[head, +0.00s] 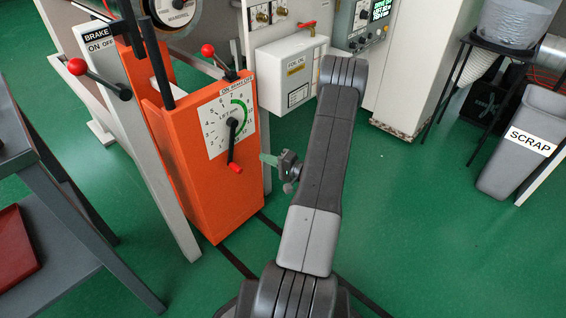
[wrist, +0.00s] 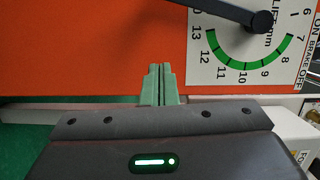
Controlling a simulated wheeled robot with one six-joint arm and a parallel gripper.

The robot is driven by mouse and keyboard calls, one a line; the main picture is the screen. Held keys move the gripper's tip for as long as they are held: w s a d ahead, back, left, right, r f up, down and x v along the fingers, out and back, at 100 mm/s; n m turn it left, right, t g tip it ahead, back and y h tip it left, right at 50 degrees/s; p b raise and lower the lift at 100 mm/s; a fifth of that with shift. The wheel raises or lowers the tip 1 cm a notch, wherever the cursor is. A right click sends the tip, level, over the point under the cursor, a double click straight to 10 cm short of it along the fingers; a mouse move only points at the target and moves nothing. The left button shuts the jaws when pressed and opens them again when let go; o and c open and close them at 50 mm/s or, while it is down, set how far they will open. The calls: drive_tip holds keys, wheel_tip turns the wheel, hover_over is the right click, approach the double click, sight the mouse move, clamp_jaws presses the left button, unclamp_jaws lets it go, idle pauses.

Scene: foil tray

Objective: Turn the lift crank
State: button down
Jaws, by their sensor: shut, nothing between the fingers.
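The lift crank (head: 231,143) is a black arm on a round hub at the middle of the white LIFT mm dial (head: 215,108), on the front of the orange cabinet (head: 180,150). Its red handle (head: 235,168) points down. In the wrist view the crank's hub and arm (wrist: 235,12) show at the top, with the handle out of frame; the dial (wrist: 200,70) has a green arc. My gripper (head: 265,158) is to the right of the red handle, apart from it. In the wrist view its green fingers (wrist: 160,80) are together and empty, with the orange panel beyond.
Red-knobbed levers (head: 77,67) (head: 208,50) stick out at the cabinet's top and left. A white FOIL OIL box (head: 290,75) stands behind my arm. A grey table (head: 45,225) is at left, a SCRAP bin (head: 520,145) at right.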

drive_tip(key=a, duration=0.1)
drive_tip(key=s+a, duration=0.1)
drive_tip(key=a, duration=0.1)
drive_tip(key=s+a+b, duration=0.1)
drive_tip(key=shift+s+a+f, duration=0.1)
drive_tip(key=shift+a+f, duration=0.05)
drive_tip(key=shift+a, duration=0.05)
